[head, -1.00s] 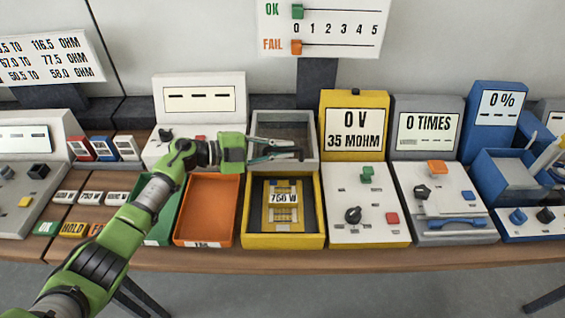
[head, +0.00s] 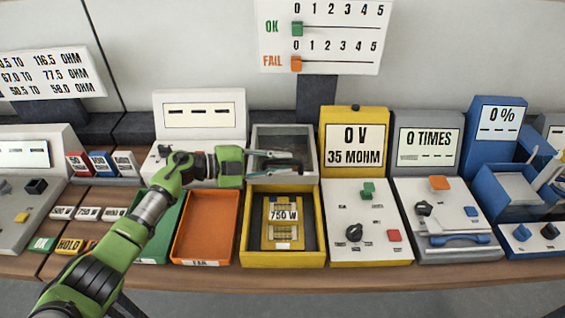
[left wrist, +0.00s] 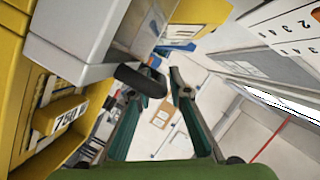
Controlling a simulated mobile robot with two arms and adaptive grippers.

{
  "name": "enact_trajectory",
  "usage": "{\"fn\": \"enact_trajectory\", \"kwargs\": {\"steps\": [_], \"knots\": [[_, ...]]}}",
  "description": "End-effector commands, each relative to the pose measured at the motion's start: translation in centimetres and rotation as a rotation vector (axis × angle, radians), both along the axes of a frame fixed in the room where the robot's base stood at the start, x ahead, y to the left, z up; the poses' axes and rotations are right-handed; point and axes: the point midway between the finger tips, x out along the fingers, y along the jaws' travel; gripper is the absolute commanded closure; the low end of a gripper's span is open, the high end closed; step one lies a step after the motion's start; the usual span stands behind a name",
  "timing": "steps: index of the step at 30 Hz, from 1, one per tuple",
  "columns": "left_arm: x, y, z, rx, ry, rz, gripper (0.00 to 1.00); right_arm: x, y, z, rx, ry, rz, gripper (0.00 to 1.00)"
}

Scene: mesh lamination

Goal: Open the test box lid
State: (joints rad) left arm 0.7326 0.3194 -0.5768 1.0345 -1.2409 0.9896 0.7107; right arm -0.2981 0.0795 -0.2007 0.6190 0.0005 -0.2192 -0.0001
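A grey box-like frame with a see-through dark pane (head: 284,136) stands directly behind an open yellow box (head: 250,258). I cannot tell whether the pane is a raised lid or a separate cover. The yellow box holds a yellow part labelled 750 W (head: 283,232). My left gripper (head: 301,163) reaches in from the left, its fingers over the frame's front. In the left wrist view the fingers (left wrist: 160,78) are apart. A dark rounded piece, perhaps a handle (left wrist: 141,80), lies by the left fingertip. Contact is unclear. My right gripper is not in view.
An orange tray (head: 206,262) and a green tray (head: 150,258) lie left of the yellow box. A 35 MOHM tester (head: 368,250) stands close on its right. A grey display unit (head: 200,95) stands behind my arm. The wall is behind.

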Motion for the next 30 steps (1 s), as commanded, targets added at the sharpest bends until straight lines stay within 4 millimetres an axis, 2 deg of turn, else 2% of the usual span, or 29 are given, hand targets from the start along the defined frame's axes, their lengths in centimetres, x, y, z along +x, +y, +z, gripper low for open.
{"fn": "enact_trajectory", "kwargs": {"steps": [9,15,21,30], "knots": [[-1.9,6.0,1.2,0.004,0.002,0.003,0.82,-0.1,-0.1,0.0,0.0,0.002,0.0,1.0],[-2.9,9.2,1.9,0.003,0.002,0.003,0.82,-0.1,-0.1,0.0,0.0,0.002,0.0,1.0],[-3.4,10.5,2.3,0.002,0.002,0.0,0.82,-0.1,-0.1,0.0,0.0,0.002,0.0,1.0],[-3.4,10.6,2.4,0.0,0.001,0.0,0.82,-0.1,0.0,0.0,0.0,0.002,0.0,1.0]]}}
